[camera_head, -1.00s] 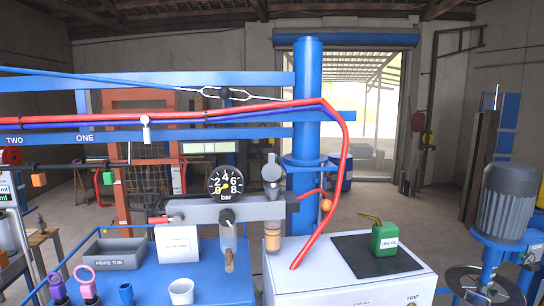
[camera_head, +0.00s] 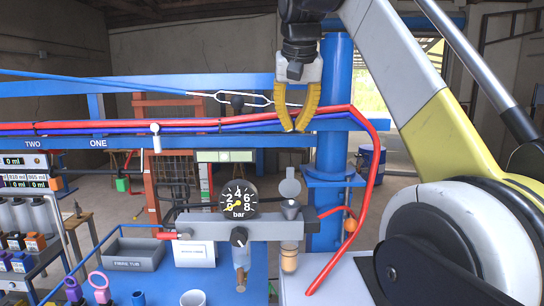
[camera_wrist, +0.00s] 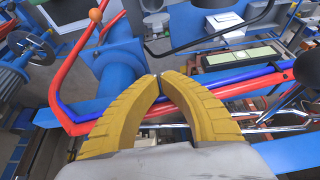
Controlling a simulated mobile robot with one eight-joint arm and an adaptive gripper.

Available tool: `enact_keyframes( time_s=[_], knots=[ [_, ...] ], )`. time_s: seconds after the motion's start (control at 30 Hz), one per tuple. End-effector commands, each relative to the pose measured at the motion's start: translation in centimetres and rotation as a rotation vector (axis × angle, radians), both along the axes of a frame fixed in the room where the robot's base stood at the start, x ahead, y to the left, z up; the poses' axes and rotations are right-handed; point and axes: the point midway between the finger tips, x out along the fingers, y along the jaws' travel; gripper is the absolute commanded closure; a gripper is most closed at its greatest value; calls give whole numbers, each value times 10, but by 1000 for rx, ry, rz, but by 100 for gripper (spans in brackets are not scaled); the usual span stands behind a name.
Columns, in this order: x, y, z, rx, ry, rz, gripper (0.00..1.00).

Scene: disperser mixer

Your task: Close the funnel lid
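The funnel lid (camera_head: 289,187) is a small grey round disc. It stands up on edge, raised above the grey funnel (camera_head: 291,208), so the funnel stands open. The funnel sits on the grey manifold bar (camera_head: 262,228), right of the pressure gauge (camera_head: 238,199), with an amber bowl (camera_head: 289,257) below. My gripper (camera_head: 295,130) points down above the lid, clear of it, with the red and blue hoses around its fingertip level. Its yellow fingers meet or nearly meet at the tips in the wrist view (camera_wrist: 160,76), with nothing between them.
A red hose (camera_head: 372,165) arches down to the right of the funnel, beside a blue column (camera_head: 332,110). A blue rail (camera_head: 220,138) runs across behind. A white box (camera_head: 194,255), a fibre tub (camera_head: 135,255) and a white cup (camera_head: 193,298) stand on the blue bench.

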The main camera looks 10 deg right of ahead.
Motion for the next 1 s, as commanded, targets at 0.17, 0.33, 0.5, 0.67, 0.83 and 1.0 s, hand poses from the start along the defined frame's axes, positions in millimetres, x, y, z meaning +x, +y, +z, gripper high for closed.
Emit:
enact_keyframes(
  time_s=[0.17,0.33,0.5,0.67,0.83,1.0],
  knots=[
    [4,-1,-5,0,4,-5,100],
    [15,-3,-30,0,3,-5,100],
    [30,-6,-63,-1,3,-4,100],
    [43,-9,-92,-1,3,-4,100],
    [17,-3,-90,0,3,-4,100],
    [5,-1,-92,0,3,-4,100]
  ],
)
